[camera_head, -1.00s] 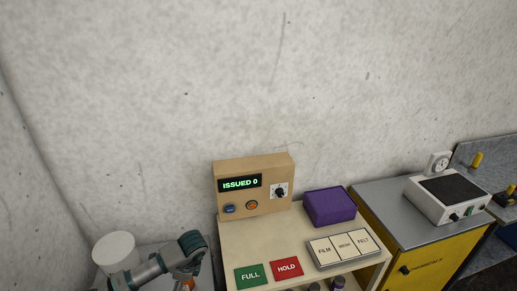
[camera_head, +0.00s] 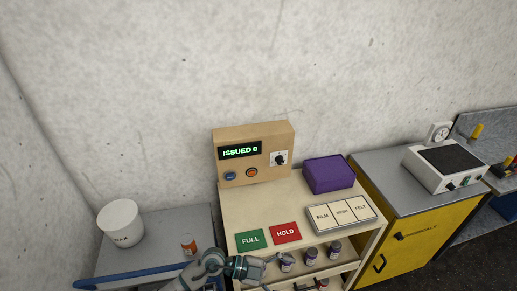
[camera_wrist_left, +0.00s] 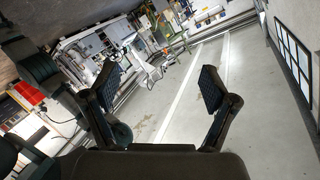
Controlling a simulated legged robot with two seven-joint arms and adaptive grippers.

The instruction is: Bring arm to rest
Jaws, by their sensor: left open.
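In the wrist view my left gripper (camera_wrist_left: 160,88) is open, its two dark padded fingers spread apart with nothing between them. Beyond the fingers is pale floor with white lines. In the head view a grey and teal arm link of mine (camera_head: 215,269) shows at the bottom edge, in front of the cream cabinet (camera_head: 234,206). I cannot make out the gripper's fingers there. My right gripper is in neither view.
On the cabinet stand a control box (camera_head: 254,153) reading "ISSUED 0", a purple box (camera_head: 329,174), green FULL (camera_head: 250,240) and red HOLD (camera_head: 286,232) plates. Several small bottles (camera_head: 310,255) sit below. A white tub (camera_head: 121,222) and orange-labelled jar (camera_head: 188,244) are left.

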